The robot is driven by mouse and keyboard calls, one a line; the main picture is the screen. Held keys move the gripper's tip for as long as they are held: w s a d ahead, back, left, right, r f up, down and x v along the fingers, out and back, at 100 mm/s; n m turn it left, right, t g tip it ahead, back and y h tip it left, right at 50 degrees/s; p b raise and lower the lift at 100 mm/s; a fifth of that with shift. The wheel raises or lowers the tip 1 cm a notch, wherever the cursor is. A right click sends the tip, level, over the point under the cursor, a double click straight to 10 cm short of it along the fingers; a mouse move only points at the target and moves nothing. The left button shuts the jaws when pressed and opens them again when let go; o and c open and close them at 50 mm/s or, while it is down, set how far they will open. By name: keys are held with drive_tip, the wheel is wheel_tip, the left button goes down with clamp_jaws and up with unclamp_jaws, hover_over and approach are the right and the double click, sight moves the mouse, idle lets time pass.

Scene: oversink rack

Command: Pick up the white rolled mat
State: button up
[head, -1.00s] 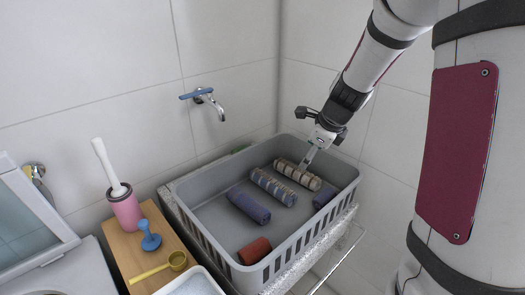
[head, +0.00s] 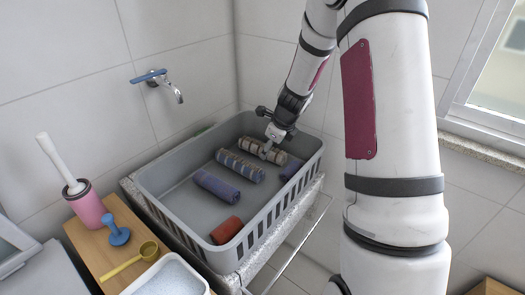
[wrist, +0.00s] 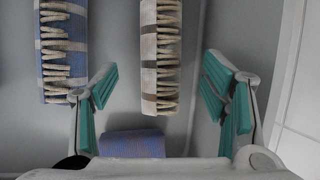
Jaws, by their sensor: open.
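The white rolled mat (head: 252,144), pale with brown and dark stripes, lies in the grey crate near its far right end. In the wrist view the mat (wrist: 149,45) shows fringe along its side and runs lengthwise between my fingers. My gripper (head: 267,151) is inside the crate over this mat. In the wrist view my gripper (wrist: 161,75) is open, with one teal-padded finger on each side of the mat and gaps on both sides. Nothing is held. The mat's near end seems to lie just ahead of a purple roll.
The grey crate (head: 180,232) also holds a blue striped roll (head: 238,165), a purple-blue roll (head: 217,187), a red-brown roll (head: 226,230) and a purple roll (head: 291,168) close by the mat. A wooden board (head: 88,252) with a pink brush holder (head: 88,208) stands left. Tiled walls rise behind.

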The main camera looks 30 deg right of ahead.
drive_tip(key=x, duration=0.4)
drive_tip(key=shift+w+d+f, duration=0.1)
drive_tip(key=c, duration=1.3)
wheel_tip(320, 180, up, 10)
drive_tip(key=shift+r, duration=0.1)
